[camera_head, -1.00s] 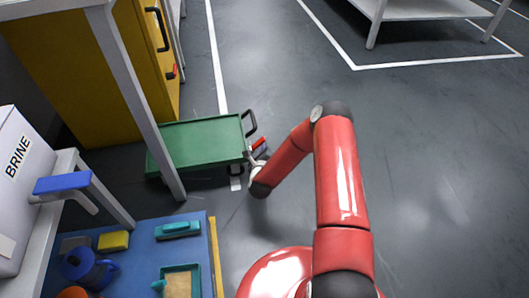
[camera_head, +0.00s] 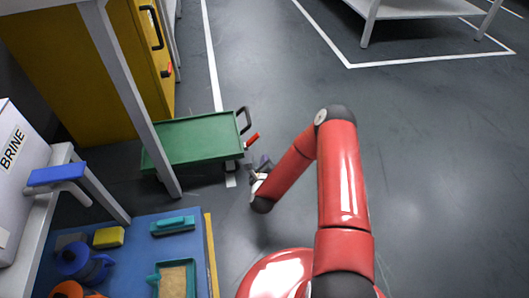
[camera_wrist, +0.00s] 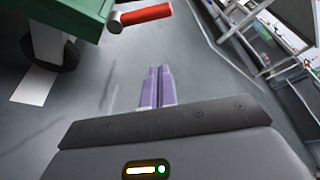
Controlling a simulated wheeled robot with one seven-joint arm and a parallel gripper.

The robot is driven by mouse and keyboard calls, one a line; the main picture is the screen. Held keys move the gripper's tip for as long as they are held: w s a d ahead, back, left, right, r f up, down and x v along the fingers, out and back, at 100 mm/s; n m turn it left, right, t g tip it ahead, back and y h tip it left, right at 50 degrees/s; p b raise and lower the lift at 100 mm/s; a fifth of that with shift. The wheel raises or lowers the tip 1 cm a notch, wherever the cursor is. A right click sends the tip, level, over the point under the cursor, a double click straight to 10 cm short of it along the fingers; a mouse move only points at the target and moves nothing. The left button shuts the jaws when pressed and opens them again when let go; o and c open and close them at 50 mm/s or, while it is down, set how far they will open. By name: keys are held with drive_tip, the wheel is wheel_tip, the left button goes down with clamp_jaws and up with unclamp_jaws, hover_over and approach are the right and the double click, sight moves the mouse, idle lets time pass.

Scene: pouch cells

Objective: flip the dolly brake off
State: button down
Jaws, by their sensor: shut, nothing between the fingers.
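The green dolly (camera_head: 192,140) stands on the floor left of my arm, with a black handle (camera_head: 243,121) at its right end. Its red brake lever (camera_head: 252,139) sticks out at that right end and points up and to the right. In the wrist view the red lever (camera_wrist: 146,14) lies at the top, beside the dolly's green corner (camera_wrist: 72,14) and a dark wheel (camera_wrist: 52,50). My gripper (camera_head: 264,163) is shut and empty, just right of and below the lever, apart from it. Its purple fingers (camera_wrist: 157,84) are together in the wrist view.
A yellow cabinet (camera_head: 75,70) stands behind the dolly. A grey table post (camera_head: 128,95) crosses in front of the dolly's left end. A blue mat (camera_head: 133,245) with tools lies at lower left. Floor to the right is open.

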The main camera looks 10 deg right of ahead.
drive_tip(key=shift+v, duration=1.25)
drive_tip(key=shift+r, duration=0.1)
